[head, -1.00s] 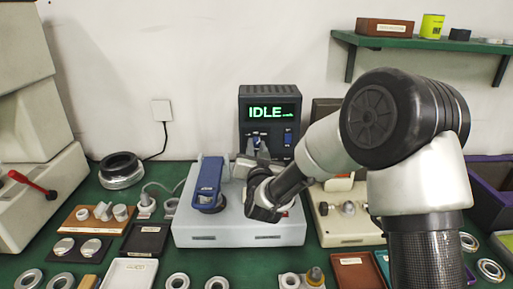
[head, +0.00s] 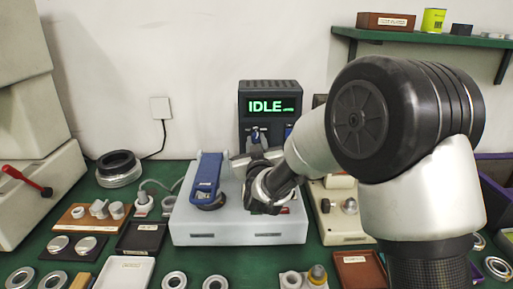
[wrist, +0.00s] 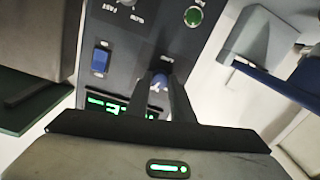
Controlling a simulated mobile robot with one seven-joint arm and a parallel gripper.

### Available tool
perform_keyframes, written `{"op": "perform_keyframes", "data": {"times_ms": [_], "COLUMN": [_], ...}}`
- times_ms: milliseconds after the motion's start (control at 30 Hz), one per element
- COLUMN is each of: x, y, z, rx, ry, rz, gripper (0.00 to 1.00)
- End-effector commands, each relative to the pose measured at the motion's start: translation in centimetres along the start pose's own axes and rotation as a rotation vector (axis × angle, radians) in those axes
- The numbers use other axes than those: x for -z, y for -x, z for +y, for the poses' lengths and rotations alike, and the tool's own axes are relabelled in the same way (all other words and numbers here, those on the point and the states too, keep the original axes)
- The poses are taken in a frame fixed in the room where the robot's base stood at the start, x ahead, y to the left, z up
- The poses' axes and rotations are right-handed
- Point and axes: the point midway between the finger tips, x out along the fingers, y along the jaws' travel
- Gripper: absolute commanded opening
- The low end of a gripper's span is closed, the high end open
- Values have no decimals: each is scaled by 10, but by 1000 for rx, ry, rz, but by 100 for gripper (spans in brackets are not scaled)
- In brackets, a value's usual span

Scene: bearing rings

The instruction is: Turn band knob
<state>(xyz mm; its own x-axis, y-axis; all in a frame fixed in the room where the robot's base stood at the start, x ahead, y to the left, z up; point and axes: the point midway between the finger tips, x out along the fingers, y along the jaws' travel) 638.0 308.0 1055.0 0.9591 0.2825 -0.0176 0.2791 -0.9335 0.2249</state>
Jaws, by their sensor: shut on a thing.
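The dark control unit (head: 245,108) stands against the wall, its green display (head: 271,106) reading "IDLE". In the wrist view its panel appears upside down, with the display (wrist: 98,101) low in the picture. My gripper (wrist: 160,78) is shut on this knob, with a finger on each side; the fingers hide part of the knob. In the head view, my gripper (head: 256,138) reaches up to the panel below the display.
A blue rocker switch (wrist: 100,60), a green button (wrist: 193,16) and a second knob marked slow and fast are on the same panel. A grey box with a blue lever (head: 207,178) stands below. Trays and metal rings crowd the green bench.

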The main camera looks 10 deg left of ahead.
Motion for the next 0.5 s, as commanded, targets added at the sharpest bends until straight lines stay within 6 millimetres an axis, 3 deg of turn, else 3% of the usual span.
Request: {"op": "perform_keyframes", "data": {"times_ms": [500], "x": [1], "y": [0], "z": [-1], "rx": [-3], "ry": [492], "rz": [-18], "gripper": [0]}}
